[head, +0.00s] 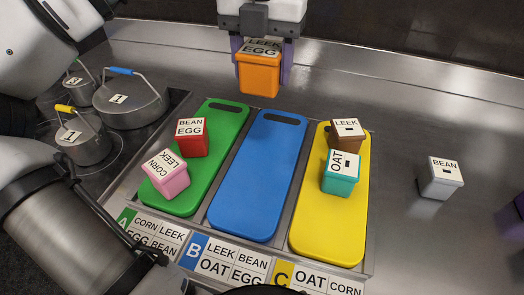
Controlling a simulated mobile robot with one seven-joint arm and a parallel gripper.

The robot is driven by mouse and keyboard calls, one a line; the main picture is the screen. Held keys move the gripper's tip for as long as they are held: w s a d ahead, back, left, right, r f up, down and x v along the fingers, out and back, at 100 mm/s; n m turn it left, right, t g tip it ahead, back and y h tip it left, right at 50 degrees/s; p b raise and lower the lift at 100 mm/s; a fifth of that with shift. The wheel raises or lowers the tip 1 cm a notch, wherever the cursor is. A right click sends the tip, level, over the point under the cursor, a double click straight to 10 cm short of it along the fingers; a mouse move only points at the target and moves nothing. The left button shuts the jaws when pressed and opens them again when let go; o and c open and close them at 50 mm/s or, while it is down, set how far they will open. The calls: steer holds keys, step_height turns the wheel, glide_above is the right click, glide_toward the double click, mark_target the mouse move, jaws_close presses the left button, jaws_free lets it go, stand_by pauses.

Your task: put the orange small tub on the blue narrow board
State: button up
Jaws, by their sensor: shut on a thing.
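The orange small tub (258,77), labelled LEEK EGG on its lid, is held in my gripper (262,60) at the top centre of the head view. The two purple fingers are shut on its sides, and it appears raised above the counter. The blue narrow board (255,185) lies in the middle slot of the rack, with nothing on it. The tub shows just beyond the board's far end, near its handle slot. The tub's underside is hidden.
The green board (215,165) bears a red tub (193,140) and a pink tub (168,178). The yellow board (325,232) bears a brown tub (350,145) and a teal tub (340,178). A grey tub (439,183) stands at right. Lidded pots (132,105) stand at left.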

steer(key=f+p, duration=0.1)
steer(key=f, duration=1.3)
steer(key=shift+s+f+p, duration=0.2)
steer(key=shift+p, duration=0.2)
steer(key=shift+f+p, duration=0.3)
steer(key=shift+f, duration=2.25)
steer(key=shift+f, duration=0.2)
steer(key=o, duration=1.1)
steer(key=shift+r, duration=0.1)
step_height(320, 180, up, 12)
steer(key=b, duration=0.2)
steer(key=shift+r, duration=0.15)
